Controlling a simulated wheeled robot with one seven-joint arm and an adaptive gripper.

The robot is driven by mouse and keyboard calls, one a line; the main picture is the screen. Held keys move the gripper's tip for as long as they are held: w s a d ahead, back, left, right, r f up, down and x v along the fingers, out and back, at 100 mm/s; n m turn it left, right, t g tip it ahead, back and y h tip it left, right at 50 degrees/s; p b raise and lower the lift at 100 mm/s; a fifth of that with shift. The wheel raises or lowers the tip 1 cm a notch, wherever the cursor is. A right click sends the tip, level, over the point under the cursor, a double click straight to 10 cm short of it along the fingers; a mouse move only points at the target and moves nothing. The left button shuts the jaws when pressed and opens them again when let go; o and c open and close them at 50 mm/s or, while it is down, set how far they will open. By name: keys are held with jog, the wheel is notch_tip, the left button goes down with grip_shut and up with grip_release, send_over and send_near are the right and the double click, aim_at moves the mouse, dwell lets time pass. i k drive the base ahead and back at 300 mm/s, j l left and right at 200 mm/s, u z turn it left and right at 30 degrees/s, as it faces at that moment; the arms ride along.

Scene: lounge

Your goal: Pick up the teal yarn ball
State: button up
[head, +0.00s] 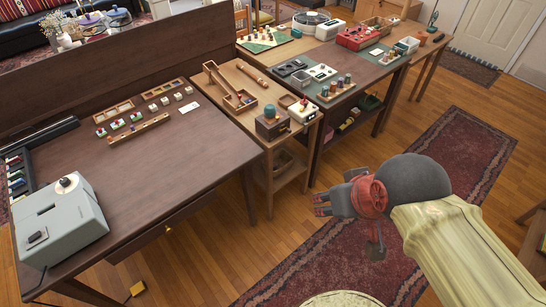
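I cannot make out a teal yarn ball for sure in the head view. Small coloured spools or balls (340,85) stand on a green board on the far table, too small to tell apart. A dark green thing (370,102) lies in a container on the shelf below that table. My gripper (321,204) hangs over the floor and red rug at the right, pointing left, apart from all the tables. Its reddish fingertips lie close together in this view, and I see nothing held. Whether they are parted is unclear.
A dark brown desk (150,180) at the left bears a grey machine (62,225) and small wooden trays. A lighter side table (255,85) holds wooden boxes. A far table carries a red case (358,38) and a record player (311,20). Open floor lies around the rug (460,150).

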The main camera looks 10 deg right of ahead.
aim_at(270, 110)
jog(key=i+j, duration=0.2)
jog(key=i+j+z, duration=0.1)
jog(key=j, duration=0.35)
jog(key=i+j, duration=0.25)
jog(key=i+j+z, duration=0.1)
jog(key=j, duration=0.3)
jog(key=i+j, duration=0.2)
jog(key=j, duration=0.15)
jog(key=i+z, duration=0.05)
